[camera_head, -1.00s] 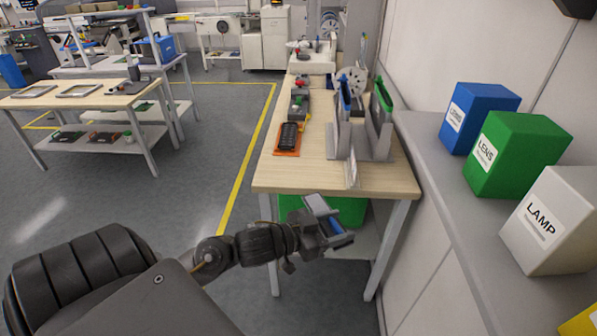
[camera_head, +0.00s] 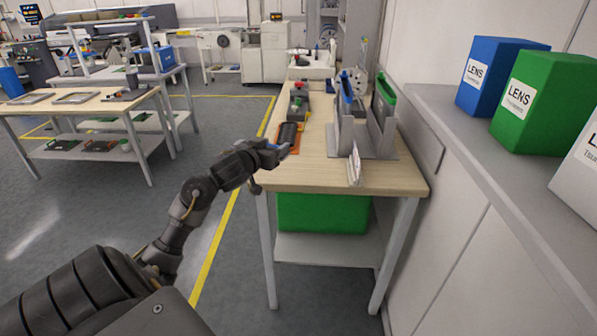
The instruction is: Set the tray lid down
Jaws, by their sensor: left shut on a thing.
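My left gripper (camera_head: 279,151) is at the left edge of the wooden workbench (camera_head: 310,177), close beside the orange tray (camera_head: 293,147) with its black insert (camera_head: 288,132). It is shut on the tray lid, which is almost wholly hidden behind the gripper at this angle. Only small bluish parts show at the fingertips. I cannot tell whether the lid touches the tray or the bench. My right gripper is not in view.
A grey rack (camera_head: 369,142) with blue and green tops stands on the bench's right side. A small dark unit (camera_head: 299,103) with red and green parts sits behind the tray. A green bin (camera_head: 323,213) sits below.

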